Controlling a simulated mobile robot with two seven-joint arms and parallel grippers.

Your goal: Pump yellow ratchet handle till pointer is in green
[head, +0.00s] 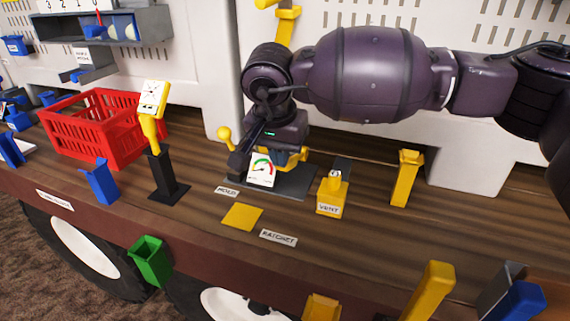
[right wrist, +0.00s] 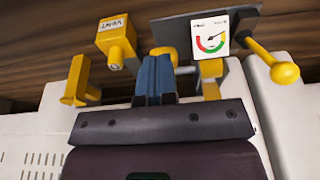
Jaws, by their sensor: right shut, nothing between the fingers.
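A white gauge (head: 261,170) with a coloured arc stands on a dark plate (head: 290,186); it also shows in the right wrist view (right wrist: 210,37). Its pointer is too small to read surely against the green band. A yellow handle with a ball end (head: 224,133) sticks up left of the gauge; the right wrist view shows it at right (right wrist: 284,73). My right gripper (head: 239,165) is shut and empty beside the gauge. Its fingers (right wrist: 155,70) lie close to a yellow part of the mechanism, partly hidden; contact is unclear. My left gripper is out of view.
A yellow VENT block (head: 331,196) and a yellow post (head: 406,178) stand right of the gauge. A black stand with a yellow-topped device (head: 152,100) and a red basket (head: 95,128) are left. A RATCHET label (head: 278,237) lies in front.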

